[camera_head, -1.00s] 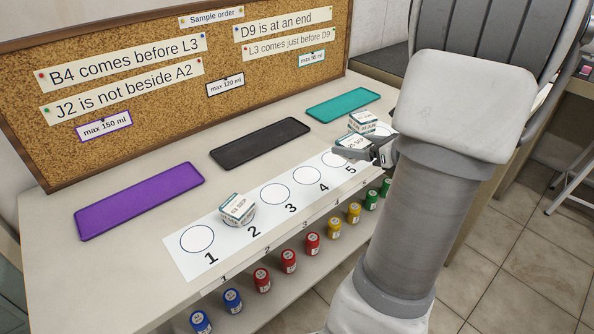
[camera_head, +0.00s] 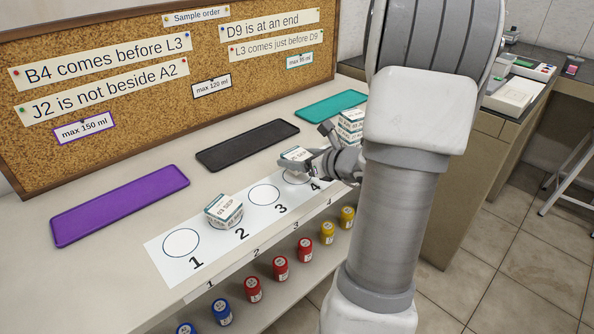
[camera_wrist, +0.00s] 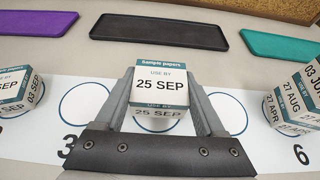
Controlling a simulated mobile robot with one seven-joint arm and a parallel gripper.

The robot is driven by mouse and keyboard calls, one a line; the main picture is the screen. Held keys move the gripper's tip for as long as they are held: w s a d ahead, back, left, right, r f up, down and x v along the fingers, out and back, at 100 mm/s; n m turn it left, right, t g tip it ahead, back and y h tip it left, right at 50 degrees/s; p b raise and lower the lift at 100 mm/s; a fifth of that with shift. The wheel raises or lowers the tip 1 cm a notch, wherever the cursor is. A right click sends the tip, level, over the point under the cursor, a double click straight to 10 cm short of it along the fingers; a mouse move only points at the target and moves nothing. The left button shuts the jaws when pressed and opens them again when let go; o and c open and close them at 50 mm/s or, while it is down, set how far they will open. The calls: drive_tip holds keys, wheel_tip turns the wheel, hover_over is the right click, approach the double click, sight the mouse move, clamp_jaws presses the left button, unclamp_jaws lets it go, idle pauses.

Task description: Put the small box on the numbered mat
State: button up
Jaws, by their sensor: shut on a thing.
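My gripper (camera_wrist: 160,110) is shut on a small white and teal box (camera_wrist: 160,85) marked 25 SEP, which also shows in the head view (camera_head: 295,154). The box is over the circle between 3 and 5 on the white numbered mat (camera_head: 170,269), circle 4. Part of that circle shows below the box in the wrist view. I cannot tell whether the box touches the mat. Another box (camera_head: 223,211), marked 03 SEP, sits on circle 2. Several boxes are stacked (camera_head: 350,124) at the 6 end. Circles 1, 3 and 5 look bare.
Purple (camera_head: 120,205), black (camera_head: 247,146) and teal (camera_head: 331,106) trays lie behind the mat. A cork board (camera_head: 120,100) with written clues stands at the back. Several coloured-lidded jars (camera_head: 280,268) stand on a shelf below the mat's front edge.

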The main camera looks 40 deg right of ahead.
drive_tip(key=shift+f+b, duration=0.4)
drive_tip(key=shift+f, duration=0.95)
drive_tip(key=shift+f, duration=0.2)
drive_tip(key=o, duration=1.3)
drive_tip(key=shift+o, duration=0.2)
drive_tip(key=shift+r, duration=0.15)
drive_tip(key=shift+s+r, duration=0.2)
drive_tip(key=p+v, duration=0.3)
drive_tip(key=v, duration=0.8)
drive_tip(key=shift+s, duration=0.35)
